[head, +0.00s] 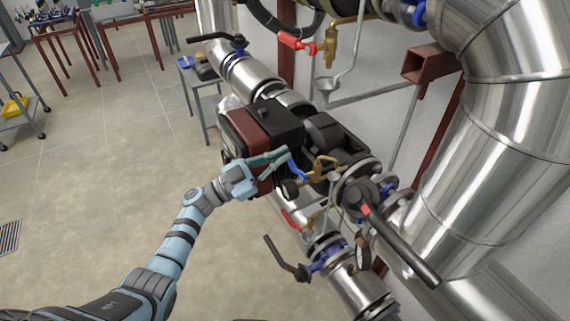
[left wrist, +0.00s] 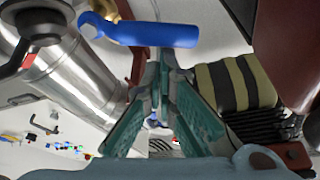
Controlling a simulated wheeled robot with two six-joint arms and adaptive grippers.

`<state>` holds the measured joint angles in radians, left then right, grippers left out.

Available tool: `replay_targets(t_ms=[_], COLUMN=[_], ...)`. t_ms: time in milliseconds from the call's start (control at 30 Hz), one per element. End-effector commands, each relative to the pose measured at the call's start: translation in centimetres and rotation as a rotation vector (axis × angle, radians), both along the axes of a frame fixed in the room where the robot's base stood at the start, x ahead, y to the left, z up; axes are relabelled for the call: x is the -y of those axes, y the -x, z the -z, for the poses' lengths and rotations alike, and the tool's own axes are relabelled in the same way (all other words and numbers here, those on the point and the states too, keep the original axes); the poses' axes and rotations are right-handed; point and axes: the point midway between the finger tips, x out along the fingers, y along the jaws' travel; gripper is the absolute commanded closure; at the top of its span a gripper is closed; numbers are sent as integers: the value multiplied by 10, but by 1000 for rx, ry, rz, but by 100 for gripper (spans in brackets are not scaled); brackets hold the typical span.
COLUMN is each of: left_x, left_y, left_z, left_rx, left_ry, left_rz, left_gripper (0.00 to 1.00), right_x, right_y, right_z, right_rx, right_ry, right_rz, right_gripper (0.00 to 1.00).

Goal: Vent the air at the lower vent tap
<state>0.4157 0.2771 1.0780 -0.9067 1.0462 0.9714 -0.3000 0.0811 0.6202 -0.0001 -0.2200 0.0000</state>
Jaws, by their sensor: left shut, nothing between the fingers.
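A brass tap (head: 324,168) with a blue lever (head: 297,171) sits by the pump, near the middle of the head view. In the left wrist view the blue lever (left wrist: 155,33) lies across the top, just beyond the fingertips, with part of its brass body (left wrist: 104,7). I cannot tell from the pictures whether this is the lower vent tap. My left gripper (head: 284,152) is shut and empty beside the blue lever. In the left wrist view its teal fingers (left wrist: 163,75) meet below the lever, and no clear contact shows. My right gripper is not in view.
A red and black pump motor (head: 249,140) stands close to my left gripper. A red-handled tap (head: 292,220) is lower down, another red lever (head: 297,42) higher up. A long black valve lever (head: 408,248) juts out at right.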

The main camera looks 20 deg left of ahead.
Motion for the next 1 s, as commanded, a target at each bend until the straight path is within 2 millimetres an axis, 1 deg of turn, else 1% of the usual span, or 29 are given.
replay_targets(t_ms=[100,300,633,1000], left_x=[4,5,2,2], left_y=[-5,-10,-12,-12], left_z=[6,13,19,19], left_rx=[-68,-152,-147,-146], left_ry=[70,155,151,150], left_rz=[11,21,20,19], left_gripper=[100,100,100,100], right_x=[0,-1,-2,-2], right_y=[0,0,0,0], right_z=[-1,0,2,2], right_rx=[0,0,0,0], right_ry=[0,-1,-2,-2], right_rz=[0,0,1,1], right_gripper=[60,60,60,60])
